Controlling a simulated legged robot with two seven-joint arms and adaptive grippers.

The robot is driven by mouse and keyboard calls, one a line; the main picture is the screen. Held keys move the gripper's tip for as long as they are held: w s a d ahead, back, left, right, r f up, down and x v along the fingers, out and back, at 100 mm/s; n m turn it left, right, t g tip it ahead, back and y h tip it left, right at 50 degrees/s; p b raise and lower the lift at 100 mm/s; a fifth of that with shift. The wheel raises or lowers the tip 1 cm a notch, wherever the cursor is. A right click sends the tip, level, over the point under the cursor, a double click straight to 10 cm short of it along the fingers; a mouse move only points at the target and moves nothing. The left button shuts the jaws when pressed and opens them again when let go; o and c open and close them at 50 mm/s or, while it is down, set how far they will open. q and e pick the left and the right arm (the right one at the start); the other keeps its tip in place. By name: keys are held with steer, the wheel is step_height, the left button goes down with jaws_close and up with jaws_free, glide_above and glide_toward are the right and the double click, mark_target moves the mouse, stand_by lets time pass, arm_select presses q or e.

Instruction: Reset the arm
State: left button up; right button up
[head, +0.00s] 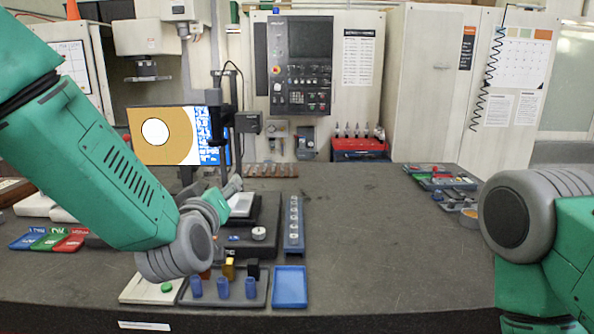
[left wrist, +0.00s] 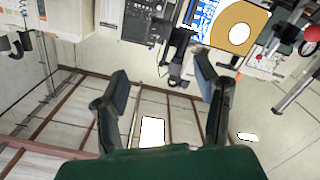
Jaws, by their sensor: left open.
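My left arm comes in from the left of the head view. It bends at a grey joint low over the table's front left part, and its forearm runs away from me. My left gripper shows small and partly hidden near the black device in the head view. In the left wrist view the left gripper (left wrist: 163,84) has its two dark fingers wide apart, with nothing between them. My right arm shows at the right edge of the head view as a grey joint and green links. Its gripper is out of the picture.
The grey table (head: 370,240) is clear in the middle. A blue tray (head: 290,287), a holder with blue pieces (head: 223,288) and a blue strip (head: 293,225) lie near the left arm. A monitor (head: 165,135) stands behind. Trays (head: 440,177) lie right.

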arm_select(q)
steer(key=s+a+f+m+g+b, duration=0.1)
steer(key=s+a+f+g+b, duration=0.2)
steer(key=f, duration=0.8)
steer(key=s+a+f+m+g+b, duration=0.15)
steer(key=s+f, duration=0.45)
steer(key=f, duration=0.6)
steer(key=s+a+f+m+g+b, duration=0.1)
steer(key=s+f+g+b, duration=0.2)
steer(key=f, duration=0.8)
steer(key=s+a+f+g+b, duration=0.1)
steer(key=s+a+f+g, duration=0.1)
steer(key=s+f, duration=0.4)
steer(key=s+a+f+m+g+b, duration=0.1)
steer(key=s+a+f+g+b, duration=0.1)
steer(key=s+f, duration=0.5)
steer(key=s+a+f+m+g+b, duration=0.1)
steer(key=s+f+g, duration=0.4)
steer(key=s, duration=1.1)
steer(key=a+f+b, duration=0.1)
steer(key=a+f, duration=0.1)
steer(key=shift+a, duration=0.35)
arm_select(e)
step_height(320, 180, down, 13)
steer(key=shift+w, duration=0.25)
arm_select(q)
steer(key=shift+w+m, duration=0.1)
steer(key=shift+m, duration=0.15)
